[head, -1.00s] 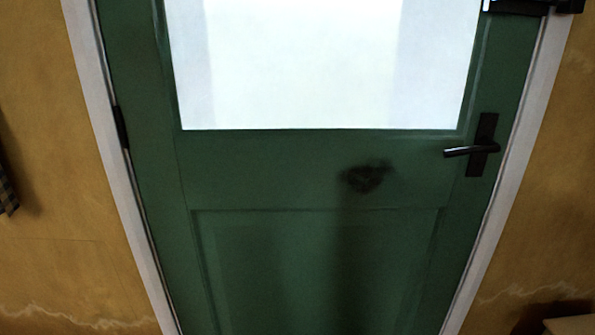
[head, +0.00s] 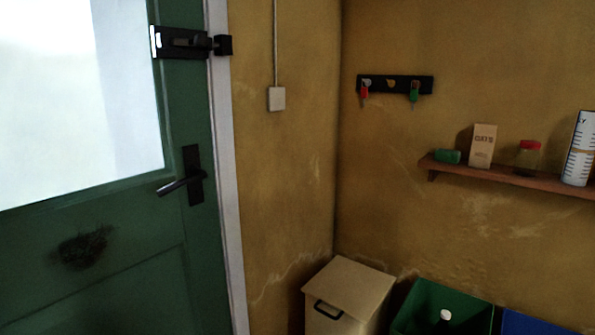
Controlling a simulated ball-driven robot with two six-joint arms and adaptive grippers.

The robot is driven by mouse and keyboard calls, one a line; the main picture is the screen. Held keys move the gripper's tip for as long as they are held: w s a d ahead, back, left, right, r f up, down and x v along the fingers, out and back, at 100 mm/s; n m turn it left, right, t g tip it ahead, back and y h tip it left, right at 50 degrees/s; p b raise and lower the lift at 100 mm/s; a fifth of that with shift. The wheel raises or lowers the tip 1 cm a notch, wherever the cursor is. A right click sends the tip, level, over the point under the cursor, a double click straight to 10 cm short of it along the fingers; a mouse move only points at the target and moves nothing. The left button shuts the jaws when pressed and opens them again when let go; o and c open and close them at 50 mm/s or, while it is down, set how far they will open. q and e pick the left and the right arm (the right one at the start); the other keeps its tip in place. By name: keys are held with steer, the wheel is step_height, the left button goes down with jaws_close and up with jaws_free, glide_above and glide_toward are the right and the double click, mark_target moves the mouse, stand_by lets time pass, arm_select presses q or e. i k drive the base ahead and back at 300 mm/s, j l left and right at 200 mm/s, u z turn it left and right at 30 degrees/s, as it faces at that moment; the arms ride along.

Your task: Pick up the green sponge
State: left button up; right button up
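A small green block that looks like the green sponge (head: 447,156) lies at the left end of a wooden wall shelf (head: 510,178), right of the middle of the head view. It is just left of an upright oats carton (head: 482,146). It is small and far off, so its surface detail cannot be made out. Neither of my grippers shows in the head view.
A jar with a red lid (head: 527,155) and a white cylinder (head: 579,149) share the shelf. Below stand a lidded beige bin (head: 347,290), an open green bin (head: 440,292) and a blue bin (head: 535,325). A green door (head: 115,215) is left; a key rack (head: 395,84) hangs above.

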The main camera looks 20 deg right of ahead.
mark_target(449, 155)
steer(key=z, duration=1.55)
